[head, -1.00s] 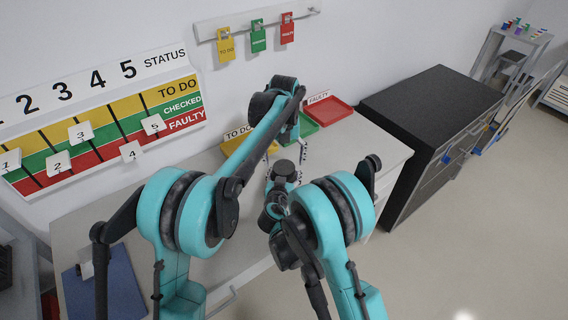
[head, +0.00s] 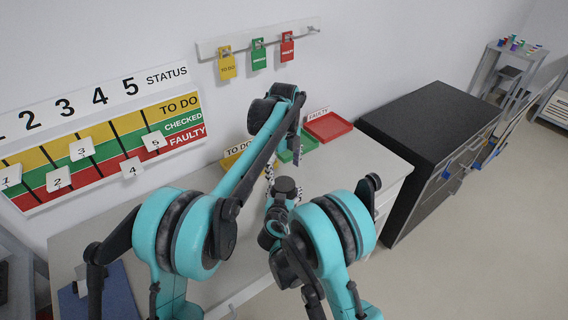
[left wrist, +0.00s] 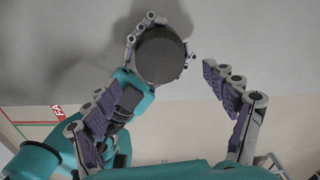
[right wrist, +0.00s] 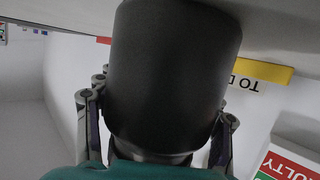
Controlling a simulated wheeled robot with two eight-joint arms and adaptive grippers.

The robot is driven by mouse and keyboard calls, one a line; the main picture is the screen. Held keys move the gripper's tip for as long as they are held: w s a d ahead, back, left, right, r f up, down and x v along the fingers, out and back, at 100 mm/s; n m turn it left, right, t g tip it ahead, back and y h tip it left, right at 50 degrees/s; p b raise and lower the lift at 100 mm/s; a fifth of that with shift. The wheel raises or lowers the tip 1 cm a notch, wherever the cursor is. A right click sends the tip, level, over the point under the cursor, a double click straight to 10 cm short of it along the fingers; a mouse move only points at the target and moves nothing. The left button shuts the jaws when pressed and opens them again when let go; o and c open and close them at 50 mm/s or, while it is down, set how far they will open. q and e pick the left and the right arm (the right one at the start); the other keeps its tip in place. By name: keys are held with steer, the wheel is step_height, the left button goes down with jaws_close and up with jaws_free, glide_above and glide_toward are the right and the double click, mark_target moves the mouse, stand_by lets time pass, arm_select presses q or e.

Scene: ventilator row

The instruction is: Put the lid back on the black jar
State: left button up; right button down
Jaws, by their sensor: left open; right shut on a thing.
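The black jar (right wrist: 172,75) is a wide dark cylinder that fills the middle of the right wrist view. My right gripper (right wrist: 160,135) is shut on it, with fingers at both sides. In the left wrist view a round dark end (left wrist: 160,55) shows face-on in the right gripper; I cannot tell whether it is the jar's end or a lid. My left gripper (left wrist: 160,88) is open, its padded fingers wide apart on either side of that view, with nothing between them touching. In the head view the left gripper (head: 282,176) is partly hidden among the arms. No separate lid is distinguishable.
On the light bench (head: 350,160) stand a red tray (head: 328,126), a green tray (head: 308,144) and a yellow tray (head: 232,158) by the wall. A black cabinet (head: 430,105) stands at right. The status board (head: 110,150) hangs at left.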

arm_select(q)
steer(key=n, duration=0.7)
steer(key=shift+r+n, duration=0.2)
steer(key=shift+n, duration=0.2)
steer(key=n, duration=0.7)
steer(key=shift+r, duration=0.2)
steer(key=n, duration=0.7)
steer(key=shift+r, duration=0.2)
steer(key=n, duration=0.7)
steer(key=shift+r+n, duration=0.2)
steer(key=shift+n, duration=0.2)
steer(key=n, duration=0.4)
steer(key=shift+r+n, duration=0.1)
steer(key=shift+n, duration=0.2)
steer(key=n, duration=0.7)
steer(key=shift+r, duration=0.2)
steer(key=n, duration=0.5)
steer(key=shift+r, duration=0.1)
steer(key=n, duration=0.6)
steer(key=shift+r, duration=0.15)
